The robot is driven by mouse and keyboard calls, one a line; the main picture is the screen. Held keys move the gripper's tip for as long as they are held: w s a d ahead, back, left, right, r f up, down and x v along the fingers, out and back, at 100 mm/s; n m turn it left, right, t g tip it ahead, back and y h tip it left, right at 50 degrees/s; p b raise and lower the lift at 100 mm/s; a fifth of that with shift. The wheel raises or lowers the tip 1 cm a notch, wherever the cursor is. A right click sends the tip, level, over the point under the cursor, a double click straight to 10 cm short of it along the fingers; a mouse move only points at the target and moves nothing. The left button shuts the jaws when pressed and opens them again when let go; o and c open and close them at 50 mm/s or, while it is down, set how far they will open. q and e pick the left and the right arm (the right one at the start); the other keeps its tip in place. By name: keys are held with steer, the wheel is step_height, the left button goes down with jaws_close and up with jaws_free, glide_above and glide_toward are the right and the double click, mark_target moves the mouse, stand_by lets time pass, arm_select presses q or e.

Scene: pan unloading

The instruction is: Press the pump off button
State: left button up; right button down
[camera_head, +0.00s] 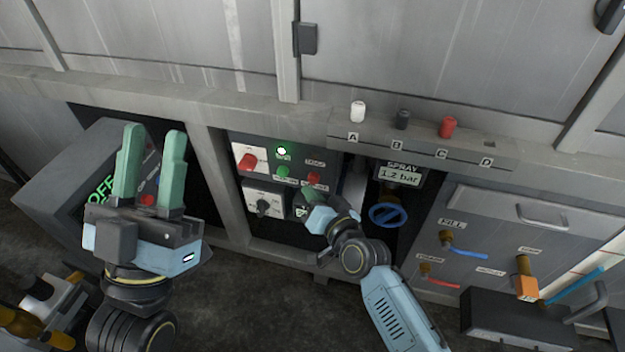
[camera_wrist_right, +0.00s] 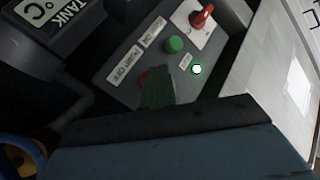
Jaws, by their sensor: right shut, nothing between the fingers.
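The control panel (camera_head: 296,160) stands in the middle recess. A red button (camera_head: 314,178) sits under a small label that I cannot read clearly. To its left is a green button (camera_head: 282,171), with a lit green lamp (camera_head: 281,151) above it. My right gripper (camera_head: 309,193) is shut and empty, its tips just below the red button in the head view. In the right wrist view the shut green fingers (camera_wrist_right: 157,85) partly cover the red button (camera_wrist_right: 143,76); I cannot tell whether they touch it. My left gripper (camera_head: 153,132) is open and empty, pointing up at the left.
A red rotary switch (camera_head: 248,162) and a black rotary switch (camera_head: 263,206) are on the panel's left side. A grey frame post (camera_head: 225,190) stands between my grippers.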

steer(key=shift+w, duration=0.15)
stand_by(0.5)
steer(key=shift+w+d, duration=0.15)
steer(key=shift+w, duration=0.1)
steer(key=shift+w+d, duration=0.15)
steer(key=shift+w, duration=0.35)
stand_by(0.7)
stand_by(0.3)
steer(key=shift+s+a+p, duration=0.3)
steer(key=shift+s+p, duration=0.15)
steer(key=shift+s, duration=0.45)
